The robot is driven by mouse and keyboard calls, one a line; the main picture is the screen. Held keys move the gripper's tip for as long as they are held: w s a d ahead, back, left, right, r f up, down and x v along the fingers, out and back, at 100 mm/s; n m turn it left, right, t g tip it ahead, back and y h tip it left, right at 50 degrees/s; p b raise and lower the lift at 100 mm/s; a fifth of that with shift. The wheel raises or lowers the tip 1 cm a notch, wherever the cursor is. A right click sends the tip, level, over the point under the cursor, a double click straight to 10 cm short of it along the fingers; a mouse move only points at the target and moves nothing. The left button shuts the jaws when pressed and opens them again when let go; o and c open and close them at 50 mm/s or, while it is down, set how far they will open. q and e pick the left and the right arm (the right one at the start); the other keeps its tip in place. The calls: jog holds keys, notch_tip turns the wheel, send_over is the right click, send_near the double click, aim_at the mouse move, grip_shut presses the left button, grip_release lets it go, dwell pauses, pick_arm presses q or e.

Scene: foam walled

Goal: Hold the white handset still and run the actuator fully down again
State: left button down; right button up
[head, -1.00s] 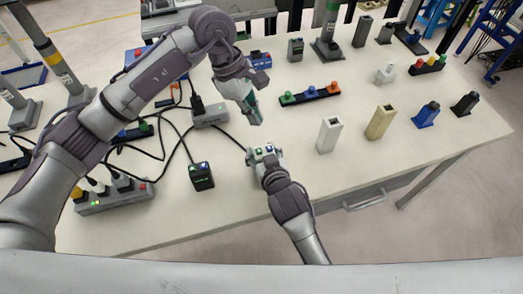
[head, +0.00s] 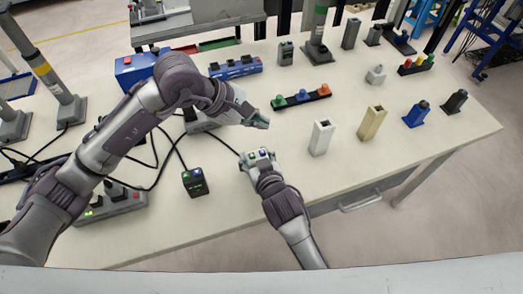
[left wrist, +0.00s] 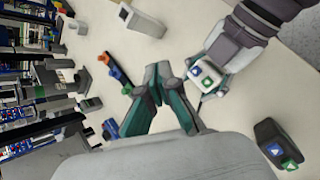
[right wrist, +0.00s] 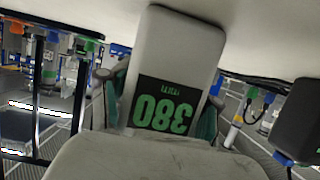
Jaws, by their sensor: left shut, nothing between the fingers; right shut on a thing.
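The white handset (head: 258,154) is in my right gripper (head: 259,164), near the table's front edge, with its blue and green arrow buttons facing up. The buttons also show on the handset in the left wrist view (left wrist: 208,73). In the right wrist view, the handset (right wrist: 178,50) stands between the fingers, and its display reads 380 mm, upside down. My left gripper (head: 258,118) is shut and empty, above and behind the handset, apart from it. Grey columns with a yellow band (head: 48,58) and a green band (head: 320,22) stand on the table; which is the actuator, I cannot tell.
A black handset (head: 195,182) with green and blue buttons lies left of the white one. Cables run to a grey box (head: 200,123) and a power strip (head: 115,203). A white block (head: 321,138), a beige block (head: 371,123) and a button bar (head: 301,97) stand to the right.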

aim_at(261, 153)
pick_arm(q)
jog(key=shift+s+d+r+t+h, duration=0.25)
jog(key=shift+r+t+h, duration=0.15)
jog(key=shift+r+t, duration=0.15)
jog(key=shift+f, duration=4.4)
jog(key=shift+f, duration=0.15)
jog(key=shift+f, duration=0.3)
jog(key=shift+a+f, duration=0.1)
jog(key=shift+f, duration=0.4)
dwell(1.5)
jog(key=shift+r, duration=0.95)
